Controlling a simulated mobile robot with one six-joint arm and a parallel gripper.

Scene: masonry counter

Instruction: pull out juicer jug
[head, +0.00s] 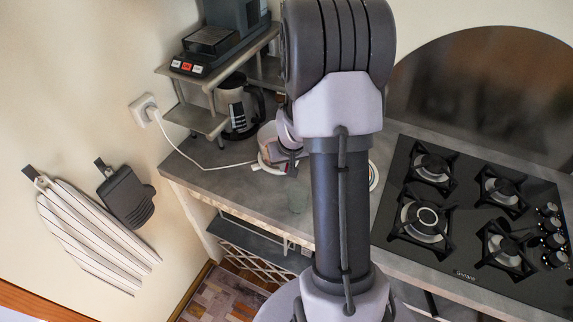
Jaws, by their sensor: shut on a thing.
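The juicer (262,163) stands on the grey counter, left of my arm, with a white base at the end of a white cord. Its pale, see-through jug (268,138) shows at the top, and its right side is hidden. My gripper (289,152) is at the jug's right side, partly hidden by my own arm. It is shut on the jug, though the fingertips are hard to make out. The jug looks upright and on or very close to the base; I cannot tell whether they touch.
The cord runs to a wall socket (144,108). A gas hob (470,215) lies right of my arm. The counter's front left (215,185) is clear.

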